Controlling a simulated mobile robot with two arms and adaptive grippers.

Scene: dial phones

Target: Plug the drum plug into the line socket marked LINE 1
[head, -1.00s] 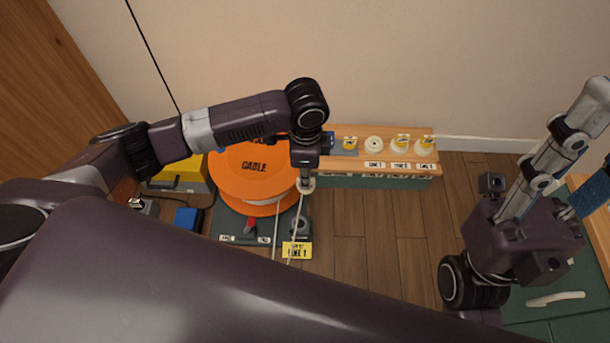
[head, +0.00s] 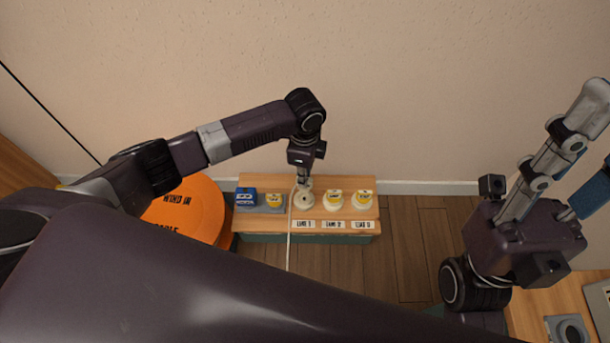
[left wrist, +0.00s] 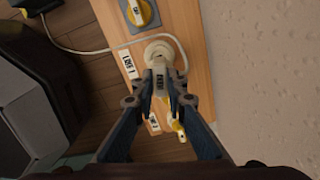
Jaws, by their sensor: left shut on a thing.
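My left gripper (head: 304,181) is shut on the pale drum plug, which shows between the fingertips in the left wrist view (left wrist: 160,74). It holds the plug at the round white line socket (head: 303,198) above the LINE 1 label (head: 304,224). The socket's rim also shows just beyond the plug in the left wrist view (left wrist: 158,48). I cannot tell whether the plug is seated or just over the socket. The white cable (head: 290,240) hangs from the plug. The orange cable drum (head: 190,208) is partly hidden by my left arm.
On the wooden socket board (head: 246,223), two yellow-topped sockets (head: 333,200) (head: 363,199) stand right of LINE 1. The wall is close behind; floor is clear to the right.

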